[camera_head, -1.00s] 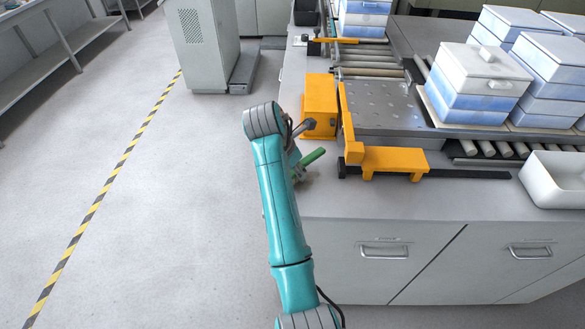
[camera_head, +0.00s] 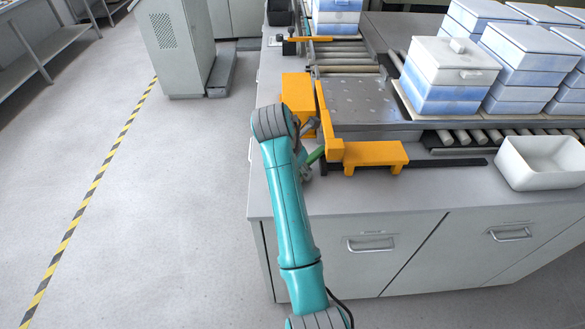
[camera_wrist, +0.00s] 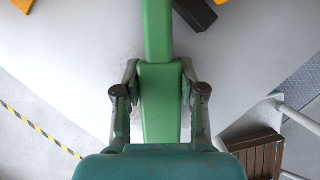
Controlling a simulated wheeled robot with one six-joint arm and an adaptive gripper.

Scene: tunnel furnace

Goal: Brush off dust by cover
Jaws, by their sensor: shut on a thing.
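My gripper (camera_wrist: 160,88) is shut on a green handled tool (camera_wrist: 158,35), which runs up between its two fingers in the wrist view. The tool's far end and any bristles are out of sight. In the head view the tool (camera_head: 315,155) shows as a short green bar beside the orange stop, above the grey counter. My gripper is mostly hidden behind my arm there. Faint grey specks on the pale surface (camera_wrist: 90,60) around the tool may be dust. White-lidded blue boxes (camera_head: 452,75) stand at the right; which cover is meant I cannot tell.
An orange block (camera_head: 297,97) and a low orange bracket (camera_head: 375,155) stand close to my gripper on the counter (camera_head: 400,195). A white open bin (camera_head: 540,178) is at the right. Rollers (camera_head: 345,60) lie behind. The floor at left is clear.

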